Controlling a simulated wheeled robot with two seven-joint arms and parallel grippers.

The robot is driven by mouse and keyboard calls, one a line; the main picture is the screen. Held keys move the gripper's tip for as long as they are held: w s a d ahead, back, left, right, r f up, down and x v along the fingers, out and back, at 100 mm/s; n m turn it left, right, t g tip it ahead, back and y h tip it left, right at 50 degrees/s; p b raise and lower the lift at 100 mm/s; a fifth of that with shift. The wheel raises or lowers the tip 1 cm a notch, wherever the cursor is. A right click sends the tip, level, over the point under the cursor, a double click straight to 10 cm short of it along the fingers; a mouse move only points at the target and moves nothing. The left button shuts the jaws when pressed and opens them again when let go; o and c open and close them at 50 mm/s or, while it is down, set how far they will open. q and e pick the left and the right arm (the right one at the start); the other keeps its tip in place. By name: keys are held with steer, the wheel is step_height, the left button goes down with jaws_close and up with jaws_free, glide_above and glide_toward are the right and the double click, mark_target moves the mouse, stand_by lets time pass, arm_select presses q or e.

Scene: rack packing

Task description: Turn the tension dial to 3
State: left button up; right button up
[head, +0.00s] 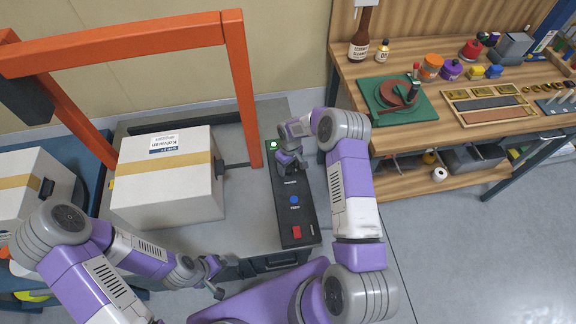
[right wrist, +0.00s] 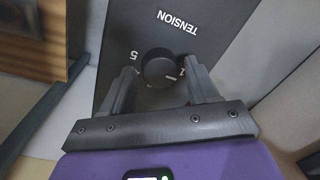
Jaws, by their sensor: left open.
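The black round tension dial (right wrist: 157,68) sits on the dark control panel (right wrist: 120,25), below the printed word TENSION in the right wrist view. A 5 shows left of the dial and a 1 right of it. A short white mark is at its lower right; its exact setting is hard to read. My right gripper (right wrist: 163,76) is open, with one finger on each side of the dial and small gaps visible. In the head view, my right gripper (head: 291,163) covers the dial at the panel's upper part. My left gripper (head: 215,279) is open and empty, left of the panel's lower end.
The panel also has a lit green indicator (head: 273,145), a blue button (head: 294,199) and a red switch (head: 297,232). A taped carton (head: 135,200) lies on the machine under an orange frame (head: 240,80). A wooden workbench (head: 450,120) with tools stands at the right.

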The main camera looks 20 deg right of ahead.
steer(key=c, duration=0.8)
steer(key=shift+c, duration=0.2)
steer(key=shift+m, duration=0.4)
steer(key=shift+m+b, duration=0.75)
steer(key=shift+m, duration=0.25)
steer(key=m+b, duration=0.1)
steer(key=m, duration=0.2)
steer(key=shift+m, duration=0.3)
steer(key=m+b, duration=0.1)
steer(key=m, duration=0.4)
steer(key=shift+s+t, duration=0.1)
steer(key=shift+t, duration=0.3)
steer(key=m, duration=0.6)
steer(key=shift+h, duration=0.3)
steer(key=shift+s, duration=0.1)
